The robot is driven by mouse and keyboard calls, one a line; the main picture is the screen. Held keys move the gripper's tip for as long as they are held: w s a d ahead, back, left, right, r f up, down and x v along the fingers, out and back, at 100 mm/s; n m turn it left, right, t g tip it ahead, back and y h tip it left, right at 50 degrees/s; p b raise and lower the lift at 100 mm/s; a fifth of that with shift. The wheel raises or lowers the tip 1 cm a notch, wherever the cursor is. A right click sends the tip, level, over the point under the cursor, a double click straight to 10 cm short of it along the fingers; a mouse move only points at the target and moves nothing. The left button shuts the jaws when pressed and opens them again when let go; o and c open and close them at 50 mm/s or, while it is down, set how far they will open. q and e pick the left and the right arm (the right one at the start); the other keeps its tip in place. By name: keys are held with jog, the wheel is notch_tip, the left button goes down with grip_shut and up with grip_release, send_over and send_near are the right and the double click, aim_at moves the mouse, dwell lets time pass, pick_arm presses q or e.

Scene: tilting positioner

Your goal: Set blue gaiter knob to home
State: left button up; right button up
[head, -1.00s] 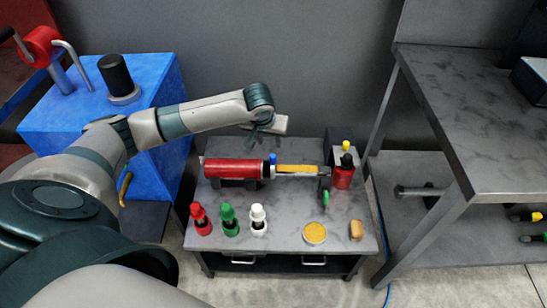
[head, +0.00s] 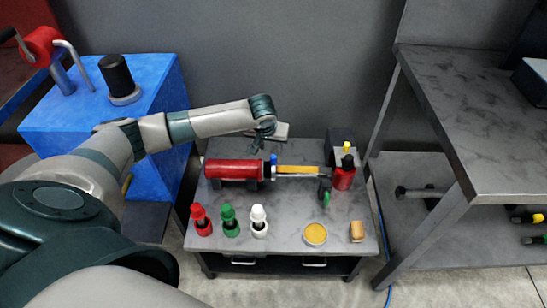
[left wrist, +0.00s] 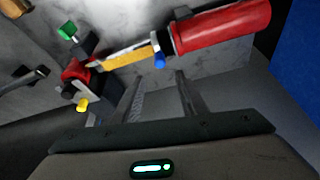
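The blue knob (head: 273,159) is a small upright blue piece at the right end of a red cylinder (head: 232,170) on the small grey table. In the left wrist view the blue knob (left wrist: 159,61) lies just beyond my fingertips, beside the red cylinder (left wrist: 225,28). My left gripper (head: 268,142) is above and behind the knob in the head view. In the left wrist view my left gripper (left wrist: 159,80) has its fingers apart with nothing between them. A gaiter under the blue knob cannot be made out. My right gripper is out of view.
A yellow bar (head: 297,169) runs right from the cylinder toward a red block (head: 343,178) with black and yellow knobs. Red (head: 201,220), green (head: 230,221) and white (head: 259,221) knobs stand in front, left of a yellow disc (head: 315,234). A grey bench (head: 480,110) stands right.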

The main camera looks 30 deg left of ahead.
aim_at(273, 156)
pick_arm(q)
jog(key=x, duration=1)
jog(key=shift+f+b, duration=0.15)
jog(key=shift+b, duration=0.25)
jog(key=shift+w+f, duration=0.25)
jog(key=shift+f, duration=0.35)
jog(key=shift+w+a+f, duration=0.1)
jog(key=shift+f, duration=0.1)
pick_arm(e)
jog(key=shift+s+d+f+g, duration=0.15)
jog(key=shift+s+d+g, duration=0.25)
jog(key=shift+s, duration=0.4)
